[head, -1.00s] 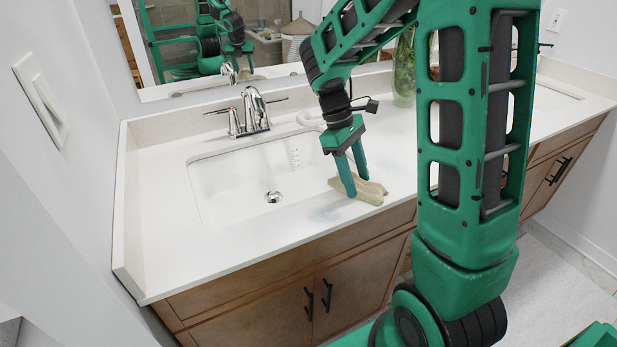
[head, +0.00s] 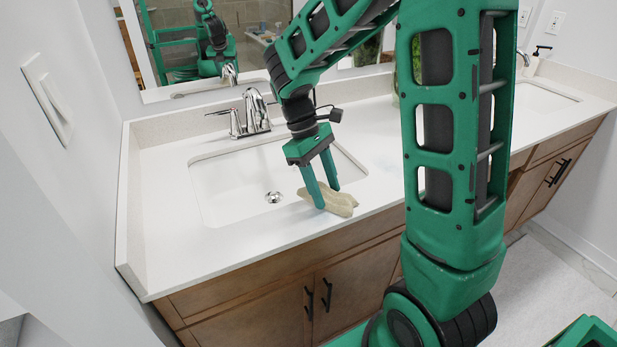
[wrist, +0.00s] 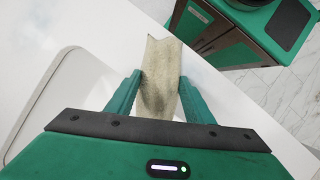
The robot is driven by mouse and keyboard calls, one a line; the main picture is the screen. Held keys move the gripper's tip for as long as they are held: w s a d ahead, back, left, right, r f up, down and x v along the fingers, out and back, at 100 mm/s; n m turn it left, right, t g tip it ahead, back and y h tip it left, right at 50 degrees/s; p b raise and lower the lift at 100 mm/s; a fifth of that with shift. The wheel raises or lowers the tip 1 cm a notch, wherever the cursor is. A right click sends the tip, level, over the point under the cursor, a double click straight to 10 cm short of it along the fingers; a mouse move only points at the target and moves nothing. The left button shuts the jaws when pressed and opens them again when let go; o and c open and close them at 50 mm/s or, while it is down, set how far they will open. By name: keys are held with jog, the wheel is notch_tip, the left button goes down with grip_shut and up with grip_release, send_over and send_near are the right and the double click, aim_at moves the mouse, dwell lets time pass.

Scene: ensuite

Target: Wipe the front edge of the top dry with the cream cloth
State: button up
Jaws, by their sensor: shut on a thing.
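The cream cloth (head: 333,199) is bunched between the fingers of my gripper (head: 328,195), at the front rim of the left sink. My gripper is shut on it and points down. In the wrist view the cloth (wrist: 160,75) lies between the two green fingers (wrist: 158,98), with a darker, damp-looking patch near them. The cloth appears to touch the white top (head: 250,246) on the strip between sink and front edge. A faint bluish smear (wrist: 142,22) shows on the top beyond the cloth in the wrist view.
The left sink (head: 225,185) is set into the top, with a chrome faucet (head: 256,112) behind it. A second sink (head: 540,98) is at the right. Wooden cabinet doors with dark handles (head: 327,294) are below the front edge. A wall bounds the left side.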

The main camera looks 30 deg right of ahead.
jog(key=shift+a+r, duration=0.1)
jog(key=shift+a, duration=0.25)
jog(key=shift+d+r, duration=0.1)
jog(key=shift+r, duration=3.9)
